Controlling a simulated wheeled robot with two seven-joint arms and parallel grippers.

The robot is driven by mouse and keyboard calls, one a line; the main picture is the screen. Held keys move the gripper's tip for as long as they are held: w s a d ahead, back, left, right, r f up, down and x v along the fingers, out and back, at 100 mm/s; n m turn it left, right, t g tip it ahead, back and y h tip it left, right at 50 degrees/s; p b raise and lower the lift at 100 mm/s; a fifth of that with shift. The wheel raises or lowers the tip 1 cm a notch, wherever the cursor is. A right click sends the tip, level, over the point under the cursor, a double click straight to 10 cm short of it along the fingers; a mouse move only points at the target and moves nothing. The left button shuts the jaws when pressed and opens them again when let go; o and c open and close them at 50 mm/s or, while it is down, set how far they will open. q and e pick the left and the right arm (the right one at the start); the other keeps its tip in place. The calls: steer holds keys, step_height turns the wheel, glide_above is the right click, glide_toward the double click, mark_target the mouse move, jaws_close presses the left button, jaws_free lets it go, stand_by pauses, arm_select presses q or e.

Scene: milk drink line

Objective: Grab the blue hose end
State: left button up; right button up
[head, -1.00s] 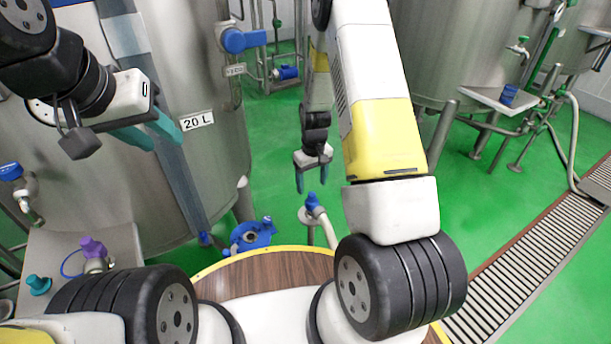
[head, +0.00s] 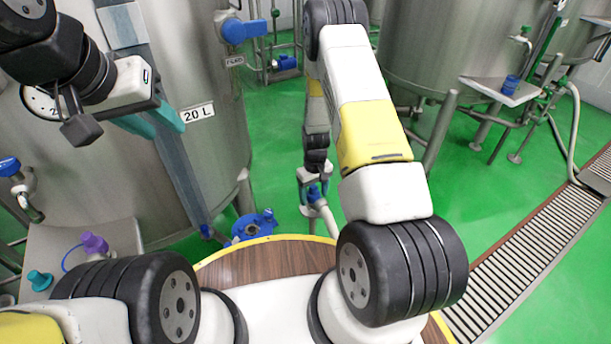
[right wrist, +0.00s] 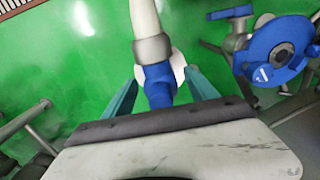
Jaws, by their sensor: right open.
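The blue hose end (head: 313,194) tops a pale hose with a grey collar, standing upright beside the round wooden-topped base. My right gripper (head: 314,187) is over it, with a finger on each side. In the right wrist view the blue hose end (right wrist: 158,88) lies between the two teal fingers of my right gripper (right wrist: 162,80), which are apart with visible gaps to it. My left gripper (head: 152,121) is in front of the large tank at the upper left, its teal fingers apart and empty.
A blue round flanged fitting (head: 253,225) stands left of the hose, and also shows in the right wrist view (right wrist: 275,50). A steel tank (head: 195,75) is on the left. Green floor (head: 278,150) is clear behind the hose. A drain grate (head: 530,240) runs at right.

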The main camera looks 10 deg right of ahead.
jaws_close()
steer(key=shift+r, duration=0.15)
